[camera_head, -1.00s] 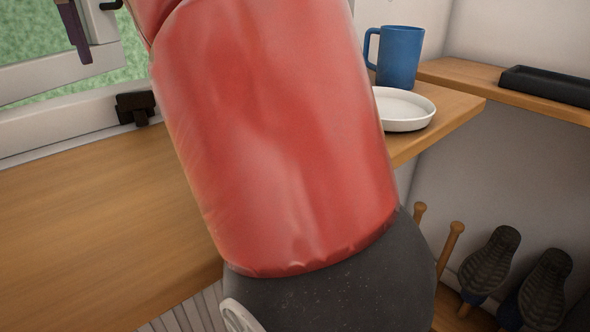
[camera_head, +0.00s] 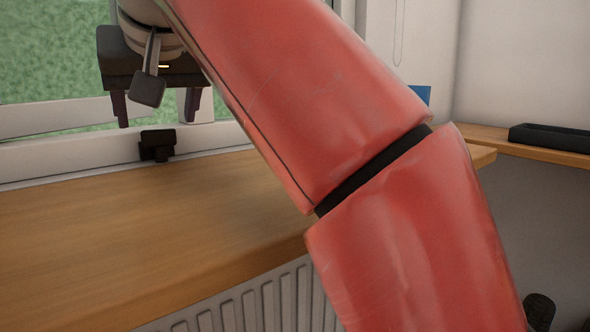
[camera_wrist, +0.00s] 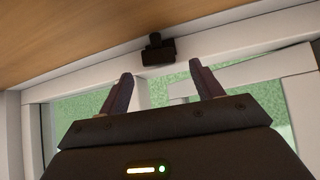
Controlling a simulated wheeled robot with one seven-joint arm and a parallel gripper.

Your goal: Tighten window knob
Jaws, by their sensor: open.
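A black knob or catch (camera_head: 157,145) sits on the lower white window frame, just above the wooden sill. My gripper (camera_head: 156,108) is open and empty, above the knob in the head view, with its two dark fingers to either side of it. In the wrist view the knob (camera_wrist: 158,50) appears beyond and between the fingertips (camera_wrist: 161,70), against the frame. The fingers do not appear to touch it. My red arm crosses the head view and hides part of the window.
The wooden sill (camera_head: 120,230) is bare near the window, with a radiator (camera_head: 255,305) below it. A blue mug (camera_head: 422,95) is mostly hidden behind my arm. A black tray (camera_head: 550,138) lies on the right shelf. Green shows through the window (camera_head: 45,55).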

